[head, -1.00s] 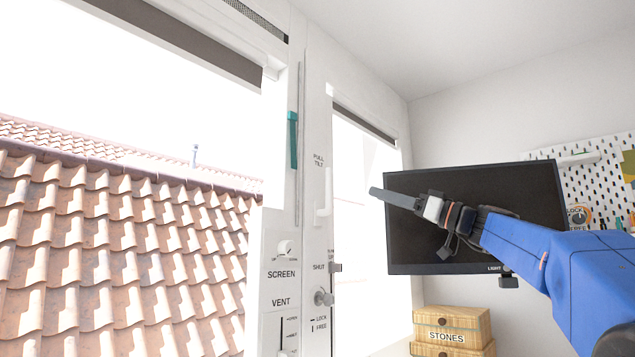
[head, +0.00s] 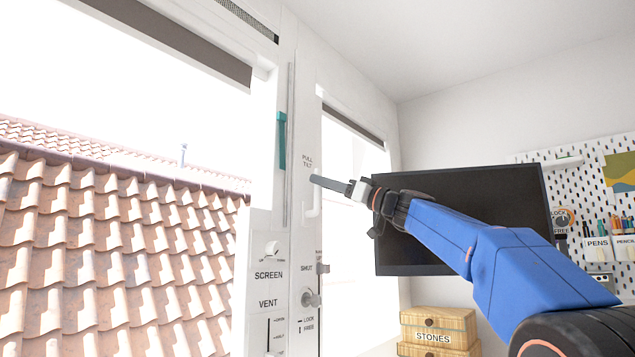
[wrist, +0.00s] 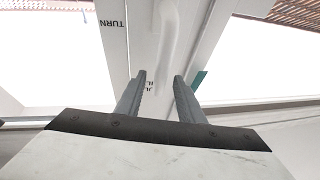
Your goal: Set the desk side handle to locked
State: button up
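A white lever handle (head: 314,200) is on the narrow window frame beside the desk, hanging down below the "PULL TILT" lettering. In the wrist view the white handle (wrist: 172,38) runs up from just beyond the gap between my fingers, with "TURN" lettering to its left. My gripper (head: 315,180) overlaps the upper part of the handle in the head view. In the wrist view my gripper (wrist: 160,80) has its two fingers apart with nothing held between them. I cannot tell whether a finger touches the handle.
A round knob (head: 310,298) marked "LOCK" and "FREE" sits lower on the frame. A teal strip (head: 282,140) and a "SCREEN" dial (head: 272,248) are to the left. A dark monitor (head: 470,220) stands behind my arm, above wooden boxes (head: 437,325).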

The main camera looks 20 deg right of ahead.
jog(key=shift+x, duration=1.3)
grip_shut()
